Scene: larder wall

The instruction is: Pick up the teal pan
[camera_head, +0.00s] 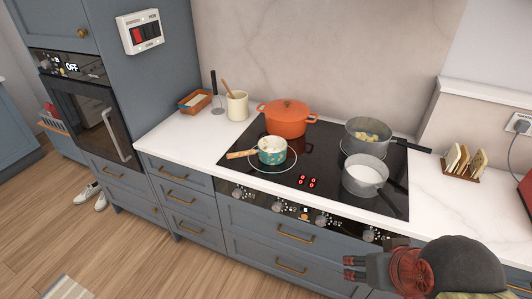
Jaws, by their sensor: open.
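A small teal pan (272,156) stands on the front left of the black hob. It holds something pale, and its wooden handle (241,154) points left over the worktop side. My gripper (347,267) is at the bottom right, in front of the drawers. It is open and empty, pointing left, well apart from the pan.
An orange lidded pot (287,118) stands just behind the teal pan. Two grey pans, one with yellowish pieces (368,135) and one with white contents (366,176), occupy the hob's right side. A cream utensil jar (238,106) and a toast rack (465,163) stand on the worktop.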

